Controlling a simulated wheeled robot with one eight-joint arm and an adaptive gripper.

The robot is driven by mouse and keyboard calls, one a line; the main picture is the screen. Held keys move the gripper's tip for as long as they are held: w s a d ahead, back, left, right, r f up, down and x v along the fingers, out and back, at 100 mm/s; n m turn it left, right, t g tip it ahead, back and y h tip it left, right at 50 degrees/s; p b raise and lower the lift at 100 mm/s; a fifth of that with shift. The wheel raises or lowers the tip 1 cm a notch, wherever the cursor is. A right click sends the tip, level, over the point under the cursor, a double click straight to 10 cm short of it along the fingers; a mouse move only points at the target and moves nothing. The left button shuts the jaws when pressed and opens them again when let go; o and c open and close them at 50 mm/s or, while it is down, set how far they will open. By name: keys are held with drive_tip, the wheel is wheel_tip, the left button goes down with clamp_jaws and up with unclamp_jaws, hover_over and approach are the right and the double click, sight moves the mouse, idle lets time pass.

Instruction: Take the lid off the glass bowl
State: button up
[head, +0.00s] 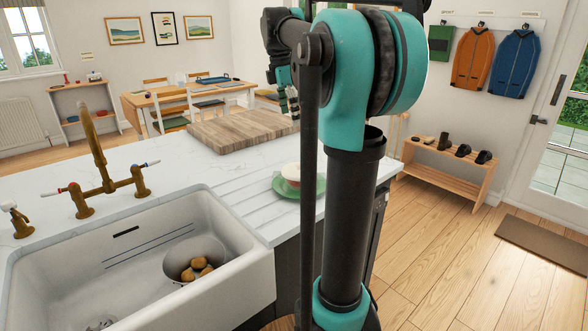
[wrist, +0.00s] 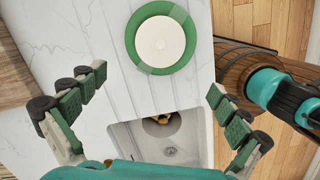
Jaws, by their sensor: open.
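A small bowl with a pale round lid (head: 292,171) sits on a green plate (head: 310,192) on the white counter, right of the sink. A little reddish colour shows under the lid; the glass bowl itself is hard to make out. In the wrist view the lid (wrist: 160,41) appears from above, centred on the green plate (wrist: 182,64), covering the bowl. My gripper (wrist: 157,83) is open and empty, its green-padded fingers spread wide. The lid lies beyond the fingertips, with nothing touching it. In the head view my arm hides most of the gripper.
A white sink (head: 130,262) holds a colander (head: 172,262) with several brown round items. A brass tap (head: 98,170) stands behind it. A wooden board (head: 240,127) lies on the counter behind the plate. The ribbed counter between plate and sink is clear.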

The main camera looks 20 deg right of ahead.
sight(298, 163)
drive_tip(key=f, duration=0.5)
drive_tip(key=d+f, duration=0.1)
drive_tip(key=f, duration=0.4)
drive_tip(key=d+f, duration=0.1)
drive_tip(key=f, duration=0.4)
drive_tip(key=shift+s+d+f, duration=0.1)
drive_tip(key=shift+d+f, duration=0.15)
drive_tip(key=shift+f, duration=0.15)
drive_tip(key=shift+c, duration=0.2)
drive_tip(key=c, duration=1.6)
